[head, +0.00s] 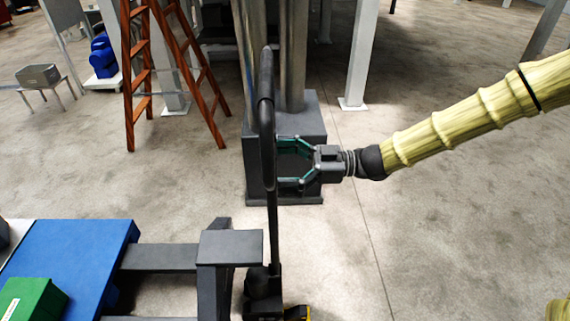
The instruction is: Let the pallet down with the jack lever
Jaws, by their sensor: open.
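The pallet jack's handle (266,130) stands upright near the middle of the head view, a tall dark loop on a thin shaft. A separate small jack lever cannot be made out on it. The jack's dark body (230,248) and forks (160,257) reach left to the blue pallet (75,250), which is partly cut off by the picture edge. My gripper (280,160) is open, its fingers pointing left with the tips at the right side of the handle. Whether the tips touch the handle cannot be told. Nothing is seen held.
A green box (30,300) sits on the pallet. A dark machine base (312,120) with metal columns stands behind the gripper. A wooden ladder (140,90) stands at the back left, and a white post (360,60) at the back. The floor at right is clear.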

